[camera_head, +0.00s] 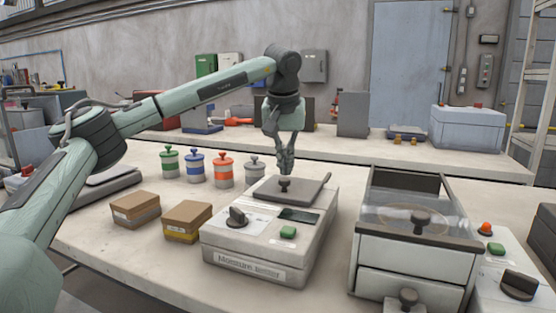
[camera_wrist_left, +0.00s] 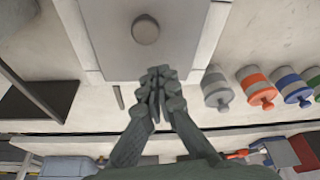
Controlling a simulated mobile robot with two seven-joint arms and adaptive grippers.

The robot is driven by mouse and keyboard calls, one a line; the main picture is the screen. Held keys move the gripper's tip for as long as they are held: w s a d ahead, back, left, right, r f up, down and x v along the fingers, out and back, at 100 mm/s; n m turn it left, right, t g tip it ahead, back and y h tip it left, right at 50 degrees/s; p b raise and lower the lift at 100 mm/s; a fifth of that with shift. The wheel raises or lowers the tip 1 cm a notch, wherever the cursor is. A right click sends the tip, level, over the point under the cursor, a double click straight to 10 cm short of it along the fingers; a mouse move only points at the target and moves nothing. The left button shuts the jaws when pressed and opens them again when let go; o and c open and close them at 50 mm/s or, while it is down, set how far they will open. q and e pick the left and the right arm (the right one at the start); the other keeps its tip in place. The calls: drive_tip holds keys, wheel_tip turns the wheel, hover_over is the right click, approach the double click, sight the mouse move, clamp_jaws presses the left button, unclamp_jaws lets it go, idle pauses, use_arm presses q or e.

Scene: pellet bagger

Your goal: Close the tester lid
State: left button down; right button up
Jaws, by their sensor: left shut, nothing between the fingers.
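The moisture tester (camera_head: 255,272) stands on the bench, a pale box with a dial, a small dark display and a green button. Its grey lid (camera_head: 308,190) lies flat on top, with a dark round knob (camera_head: 285,184) on it. In the left wrist view the lid (camera_wrist_left: 110,60) and knob (camera_wrist_left: 145,29) show at the top. My left gripper (camera_head: 286,171) points down just above the lid, near the knob. Its fingers (camera_wrist_left: 160,76) are shut and empty, over the lid's edge in the left wrist view. Whether they touch the lid cannot be told. My right gripper is out of view.
A clear-topped box (camera_head: 415,260) with a drawer stands right of the tester. Green, blue, orange (camera_head: 223,172) and grey canisters stand behind it to the left. Two small cartons (camera_head: 187,221) sit left of it. Bench space in front is clear.

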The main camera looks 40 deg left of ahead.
use_arm(q)
drive_tip(key=shift+w+a+r, duration=0.1)
drive_tip(key=shift+w+r, duration=0.05)
drive_tip(key=shift+r, duration=0.35)
drive_tip(key=shift+w+a+r, duration=0.1)
drive_tip(key=shift+w+r, duration=0.05)
drive_tip(key=shift+r, duration=0.3)
drive_tip(key=v, duration=0.8)
drive_tip(key=shift+s+d, duration=0.2)
drive_tip(key=shift+d, duration=0.05)
